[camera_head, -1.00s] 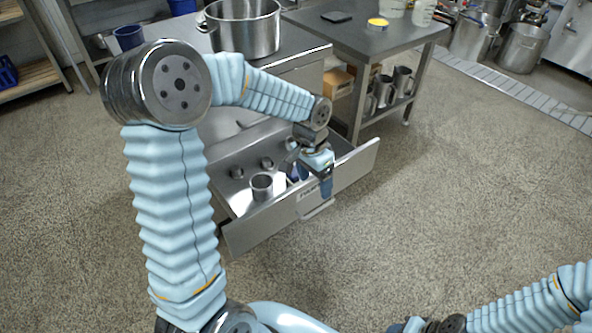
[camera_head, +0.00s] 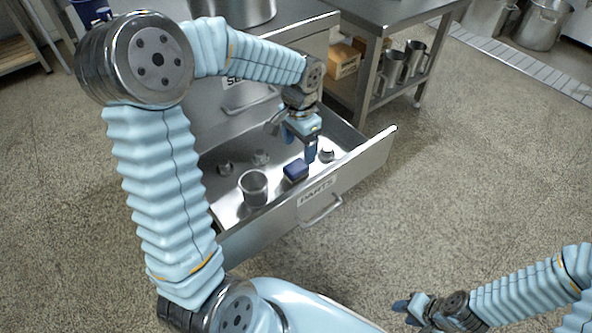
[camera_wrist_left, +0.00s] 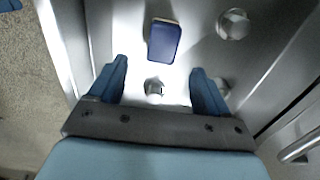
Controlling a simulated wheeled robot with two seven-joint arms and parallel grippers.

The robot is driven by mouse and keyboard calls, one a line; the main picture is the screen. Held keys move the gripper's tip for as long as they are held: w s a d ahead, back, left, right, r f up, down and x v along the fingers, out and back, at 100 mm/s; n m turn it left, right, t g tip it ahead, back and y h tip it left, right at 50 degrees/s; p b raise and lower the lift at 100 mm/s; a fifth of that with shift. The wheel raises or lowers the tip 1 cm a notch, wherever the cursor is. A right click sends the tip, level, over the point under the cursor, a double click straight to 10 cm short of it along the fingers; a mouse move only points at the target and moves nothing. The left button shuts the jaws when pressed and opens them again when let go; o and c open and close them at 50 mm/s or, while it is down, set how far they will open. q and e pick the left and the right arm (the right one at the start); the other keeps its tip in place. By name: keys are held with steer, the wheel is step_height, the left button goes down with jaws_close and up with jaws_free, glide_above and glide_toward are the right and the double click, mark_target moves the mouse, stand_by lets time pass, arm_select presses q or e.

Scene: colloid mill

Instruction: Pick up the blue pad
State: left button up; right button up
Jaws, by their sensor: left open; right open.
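The blue pad (camera_head: 296,170) lies on the floor of the open drawer labelled PARTS, close to the drawer's front panel. In the left wrist view the blue pad (camera_wrist_left: 164,41) lies ahead of the fingertips, near the middle between them. My left gripper (camera_head: 300,148) is over the drawer, behind and above the pad in the head view. In the left wrist view its fingers (camera_wrist_left: 160,85) are spread apart with nothing gripped. My right gripper (camera_head: 408,308) is low at the bottom right over the bare floor, away from the drawer, open.
A metal cup (camera_head: 253,188) stands in the drawer left of the pad. Small metal fittings, one being a knob (camera_head: 326,155), also lie there. The drawer's front panel (camera_head: 350,180) forms a raised edge. A steel table (camera_head: 385,12) stands behind.

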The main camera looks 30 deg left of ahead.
mark_target(298, 165)
arm_select(q)
steer(key=f, duration=0.4)
steer(key=f+b, duration=0.1)
steer(key=f, duration=0.3)
steer(key=shift+a+f, duration=0.2)
steer(key=shift+f, duration=0.05)
steer(key=c, duration=1.1)
steer(key=shift+o, duration=0.2)
step_height(298, 165, up, 10)
steer(key=shift+r+p, duration=0.1)
steer(key=shift+p, duration=0.7)
